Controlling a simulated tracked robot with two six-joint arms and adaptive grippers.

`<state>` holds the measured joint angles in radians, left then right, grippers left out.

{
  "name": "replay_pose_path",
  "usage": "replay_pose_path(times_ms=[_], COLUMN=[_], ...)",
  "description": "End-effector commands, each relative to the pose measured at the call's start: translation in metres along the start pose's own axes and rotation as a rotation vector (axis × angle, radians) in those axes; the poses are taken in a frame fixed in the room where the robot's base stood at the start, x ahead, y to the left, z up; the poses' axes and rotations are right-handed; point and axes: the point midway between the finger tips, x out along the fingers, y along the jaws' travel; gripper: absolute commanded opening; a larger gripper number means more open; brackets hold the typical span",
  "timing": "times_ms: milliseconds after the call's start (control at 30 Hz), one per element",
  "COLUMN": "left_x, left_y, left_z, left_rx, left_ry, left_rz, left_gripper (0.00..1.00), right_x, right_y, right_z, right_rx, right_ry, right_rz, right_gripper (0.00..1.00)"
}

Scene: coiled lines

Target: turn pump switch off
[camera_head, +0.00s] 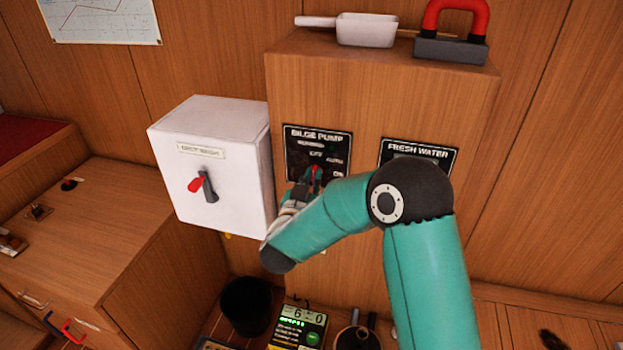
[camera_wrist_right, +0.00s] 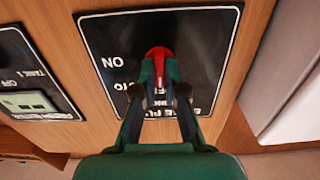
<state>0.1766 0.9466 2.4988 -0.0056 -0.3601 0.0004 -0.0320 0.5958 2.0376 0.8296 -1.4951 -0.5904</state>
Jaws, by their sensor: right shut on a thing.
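The black bilge pump panel (camera_head: 304,140) is on the front of the wooden cabinet and fills the middle of the right wrist view (camera_wrist_right: 195,40). Its switch has a red lever (camera_wrist_right: 158,53), which shows as a small red spot in the head view (camera_head: 317,169). The lever's tip is beside the ON marking. My right gripper (camera_wrist_right: 158,88) is shut on the lever, one finger on each side, and in the head view it is partly behind my arm (camera_head: 308,180). The fingers hide the switch base and part of the lettering. My left gripper is not in view.
The fresh water panel (camera_head: 427,151) is to the right, partly behind my arm. A white box (camera_head: 225,140) with a red-handled switch (camera_head: 197,185) juts out to the left. A scoop (camera_head: 366,30) and a red-handled block (camera_head: 450,48) are on the cabinet top. A black bin (camera_head: 246,305) stands below.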

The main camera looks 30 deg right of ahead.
Motion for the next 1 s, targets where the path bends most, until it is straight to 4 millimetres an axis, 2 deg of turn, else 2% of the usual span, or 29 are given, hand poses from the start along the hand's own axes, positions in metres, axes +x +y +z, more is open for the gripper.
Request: replay_pose_path(times_ms=[567,600,700,1000], left_x=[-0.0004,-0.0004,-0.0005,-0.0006], left_y=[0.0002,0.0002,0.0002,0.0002], left_z=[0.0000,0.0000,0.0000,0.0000], left_rx=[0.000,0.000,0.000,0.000], left_ry=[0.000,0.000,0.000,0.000], left_rz=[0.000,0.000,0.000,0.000], left_gripper=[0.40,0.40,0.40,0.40], right_x=[-0.0007,-0.0007,-0.0006,-0.0007], right_y=[-0.0004,-0.0004,-0.0005,-0.0009], right_z=[0.0020,0.0020,0.0016,0.0005], right_rx=[-0.043,-0.043,-0.041,-0.039], right_ry=[-0.004,-0.004,-0.003,-0.001], right_rz=[-0.001,-0.001,-0.001,-0.002], right_gripper=[0.00,0.17,0.34,0.35])
